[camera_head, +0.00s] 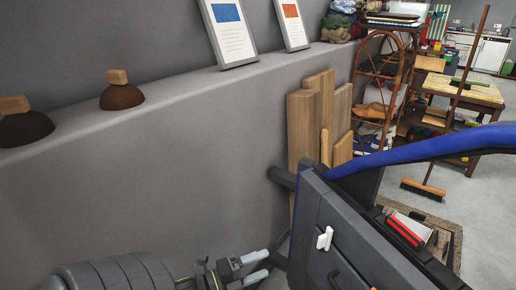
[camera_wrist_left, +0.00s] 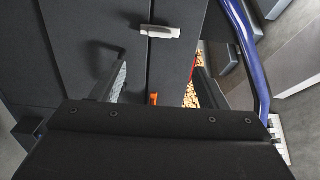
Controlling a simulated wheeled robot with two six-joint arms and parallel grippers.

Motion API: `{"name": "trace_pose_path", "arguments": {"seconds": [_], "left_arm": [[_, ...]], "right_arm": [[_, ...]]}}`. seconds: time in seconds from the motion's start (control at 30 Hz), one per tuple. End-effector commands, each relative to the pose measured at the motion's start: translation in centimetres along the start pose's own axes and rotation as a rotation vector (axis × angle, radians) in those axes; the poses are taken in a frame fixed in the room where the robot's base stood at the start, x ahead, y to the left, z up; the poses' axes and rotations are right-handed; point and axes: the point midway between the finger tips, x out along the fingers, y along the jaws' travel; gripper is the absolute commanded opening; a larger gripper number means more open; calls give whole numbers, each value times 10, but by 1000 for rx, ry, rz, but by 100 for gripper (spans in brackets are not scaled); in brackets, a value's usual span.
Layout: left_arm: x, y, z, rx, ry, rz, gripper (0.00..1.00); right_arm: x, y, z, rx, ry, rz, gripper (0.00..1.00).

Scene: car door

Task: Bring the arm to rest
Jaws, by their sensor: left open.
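My left gripper (camera_head: 262,267) is at the bottom of the head view, coming in from the left, open with nothing between its fingers. It is just left of the dark grey car door (camera_head: 350,235), with a gap to the door's panel in the picture. The door has a blue frame (camera_head: 420,150) and a small white handle (camera_head: 325,238). The left wrist view shows the dark door panel (camera_wrist_left: 75,60), a pale latch-like handle (camera_wrist_left: 160,31) and the blue frame (camera_wrist_left: 245,50). My right gripper is not in view.
A grey wall ledge (camera_head: 180,95) runs behind, holding two brown domed objects and two framed sheets. Wooden boards (camera_head: 303,130) lean against the wall. A rattan shelf (camera_head: 385,75), a broom (camera_head: 425,188) and a wooden table (camera_head: 465,92) stand farther back.

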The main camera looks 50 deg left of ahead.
Motion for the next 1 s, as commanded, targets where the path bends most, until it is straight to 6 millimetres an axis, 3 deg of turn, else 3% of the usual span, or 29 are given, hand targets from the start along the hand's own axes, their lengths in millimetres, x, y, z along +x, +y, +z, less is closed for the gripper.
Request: {"name": "trace_pose_path", "arguments": {"seconds": [0.37, 0.47, 0.57, 0.67, 0.7, 0.77, 0.87, 1.0], "left_arm": [[0, 1, 0, -2, -2, 1, 67], [-1, 14, 6, -39, -35, 29, 67], [-6, 51, 22, -152, -136, 110, 67], [-21, 115, 38, -345, -303, 236, 67], [-31, 144, 42, -434, -381, 291, 67], [-48, 188, 42, -571, -502, 372, 67], [-80, 256, 28, -792, -703, 497, 67], [-129, 334, -15, -1058, -976, 655, 67]], "right_arm": [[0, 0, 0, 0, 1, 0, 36], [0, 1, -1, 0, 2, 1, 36], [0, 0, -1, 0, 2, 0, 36], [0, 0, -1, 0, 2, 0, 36], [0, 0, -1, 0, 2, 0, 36], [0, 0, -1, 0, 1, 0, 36], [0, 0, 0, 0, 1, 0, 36], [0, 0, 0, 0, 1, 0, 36]]}}
